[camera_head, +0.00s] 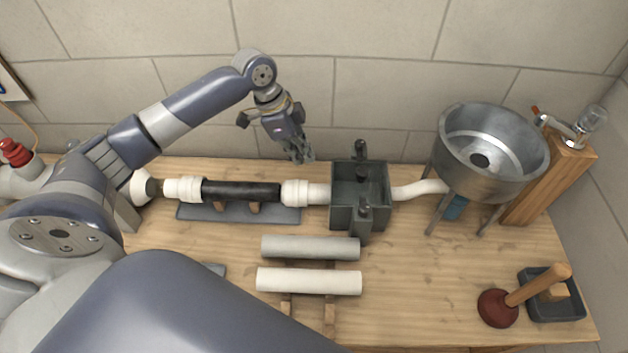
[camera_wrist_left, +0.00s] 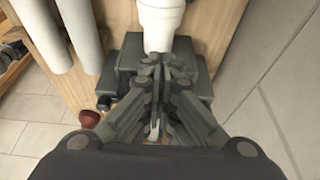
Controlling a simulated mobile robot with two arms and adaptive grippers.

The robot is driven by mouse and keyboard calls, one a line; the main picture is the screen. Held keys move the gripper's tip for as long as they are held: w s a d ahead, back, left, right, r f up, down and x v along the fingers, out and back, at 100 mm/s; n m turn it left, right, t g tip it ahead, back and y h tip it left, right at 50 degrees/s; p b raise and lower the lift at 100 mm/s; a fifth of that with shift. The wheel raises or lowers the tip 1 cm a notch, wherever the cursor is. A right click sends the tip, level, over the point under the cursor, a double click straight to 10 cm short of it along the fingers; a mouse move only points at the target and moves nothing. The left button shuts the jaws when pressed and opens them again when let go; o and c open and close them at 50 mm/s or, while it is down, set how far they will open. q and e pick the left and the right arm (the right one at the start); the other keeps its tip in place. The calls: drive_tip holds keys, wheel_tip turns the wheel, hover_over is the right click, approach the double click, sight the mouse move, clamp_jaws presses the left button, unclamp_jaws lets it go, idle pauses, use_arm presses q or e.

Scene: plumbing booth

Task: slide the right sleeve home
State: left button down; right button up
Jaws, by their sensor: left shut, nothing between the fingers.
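The right sleeve (camera_head: 295,193) is a white collar at the right end of the black pipe (camera_head: 241,191). A white pipe (camera_head: 319,193) runs from it to the dark grey box (camera_head: 345,215). The left sleeve (camera_head: 183,189) sits at the black pipe's other end. My left gripper (camera_head: 302,156) is shut and empty, above and behind the white pipe, just left of the box. In the left wrist view the shut fingertips (camera_wrist_left: 162,62) appear over the box, with the right sleeve (camera_wrist_left: 162,18) beyond them. The right gripper is not in view.
A grey pipe (camera_head: 310,247) and a white pipe (camera_head: 308,281) lie on wooden rests in front. A steel basin (camera_head: 510,175) on legs stands right of the box. A plunger (camera_head: 497,308) is at the front right. The bench (camera_head: 425,285) is clear between them.

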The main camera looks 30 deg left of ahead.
sight(298, 185)
use_arm(q)
drive_tip(key=p+x, duration=0.2)
drive_tip(key=x, duration=0.6)
drive_tip(key=shift+d+f, duration=0.15)
drive_tip(key=shift+f, duration=0.1)
drive_tip(key=shift+d+f, duration=0.2)
drive_tip(key=shift+f, duration=0.45)
drive_tip(key=shift+a, duration=0.25)
drive_tip(key=a, duration=0.1)
drive_tip(key=s+a+p, duration=0.1)
drive_tip(key=s+a, duration=0.1)
drive_tip(key=shift+a+r+p, duration=0.1)
drive_tip(key=shift+a+p, duration=0.3)
drive_tip(key=shift+s+a, duration=0.1)
drive_tip(key=shift+a, duration=0.2)
